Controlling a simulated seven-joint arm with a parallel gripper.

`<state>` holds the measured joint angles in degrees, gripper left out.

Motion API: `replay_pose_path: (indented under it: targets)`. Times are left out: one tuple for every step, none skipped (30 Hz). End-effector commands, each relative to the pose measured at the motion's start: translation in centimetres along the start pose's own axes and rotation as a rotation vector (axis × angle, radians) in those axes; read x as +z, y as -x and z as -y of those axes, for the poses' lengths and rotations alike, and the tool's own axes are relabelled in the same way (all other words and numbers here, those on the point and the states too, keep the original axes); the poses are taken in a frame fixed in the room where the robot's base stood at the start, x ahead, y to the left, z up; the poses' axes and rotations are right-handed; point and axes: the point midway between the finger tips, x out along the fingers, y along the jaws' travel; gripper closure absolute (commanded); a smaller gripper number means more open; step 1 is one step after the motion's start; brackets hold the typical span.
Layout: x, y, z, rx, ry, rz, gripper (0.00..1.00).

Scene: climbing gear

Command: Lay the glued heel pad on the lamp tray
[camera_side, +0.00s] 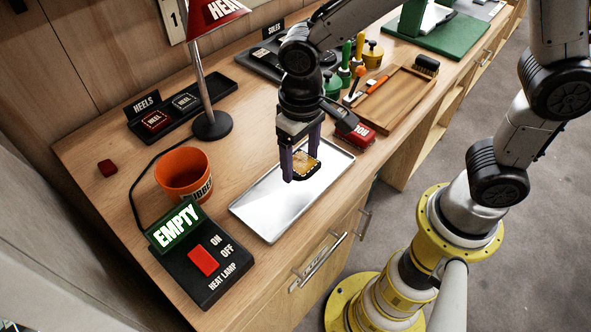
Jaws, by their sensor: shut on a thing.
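My gripper (300,168) is shut on the heel pad (303,164), a small dark piece with a shiny amber, glue-like face. The gripper points down and holds the pad over the upper right part of the lamp tray (268,209). The lamp tray is a flat, shiny metal tray near the front edge of the bench, and its visible surface is bare. From this angle I cannot tell exactly how high the pad is above the tray, but it looks raised.
A heat-lamp switch box (190,270) with a green EMPTY sign stands left of the tray. An orange bucket (184,174) and the red-shaded lamp (212,125) stand behind. A red box (358,135) and wooden tray (397,99) lie to the right. A black heels tray (180,107) is at back left.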

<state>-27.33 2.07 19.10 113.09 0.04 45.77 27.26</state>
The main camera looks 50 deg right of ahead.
Motion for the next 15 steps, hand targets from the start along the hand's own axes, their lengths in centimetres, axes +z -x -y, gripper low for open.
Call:
replay_pose_path:
  targets:
    - [-0.2, -0.3, 0.1, 0.001, 0.000, 0.001, 0.79]
    - [-0.3, -0.4, 0.2, 0.000, 0.000, 0.000, 0.79]
    - [-0.5, -0.6, 0.2, 0.000, 0.000, 0.000, 0.79]
    - [-0.6, -0.8, 0.3, 0.000, 0.000, 0.001, 0.79]
    - [-0.8, -1.1, 0.4, 0.001, 0.000, 0.001, 0.79]
    - [-0.9, -1.6, 0.5, 0.001, 0.000, 0.002, 0.79]
    - [-0.9, -2.0, 0.4, 0.002, 0.000, 0.003, 0.79]
    - [-0.8, -2.5, 0.4, 0.002, 0.000, 0.004, 0.79]
    - [-0.8, -3.0, 0.4, 0.002, 0.000, 0.003, 0.79]
    - [-0.8, -3.4, 0.4, 0.001, 0.000, 0.003, 0.79]
    - [-0.8, -3.7, 0.4, 0.001, 0.000, 0.002, 0.79]
    - [-0.8, -4.0, 0.4, 0.001, 0.000, 0.001, 0.79]
    - [-0.8, -4.1, 0.4, 0.001, 0.000, 0.001, 0.79]
    - [-0.8, -4.2, 0.4, 0.000, 0.000, 0.001, 0.79]
    - [-0.9, -4.2, 0.4, 0.000, 0.000, 0.000, 0.79]
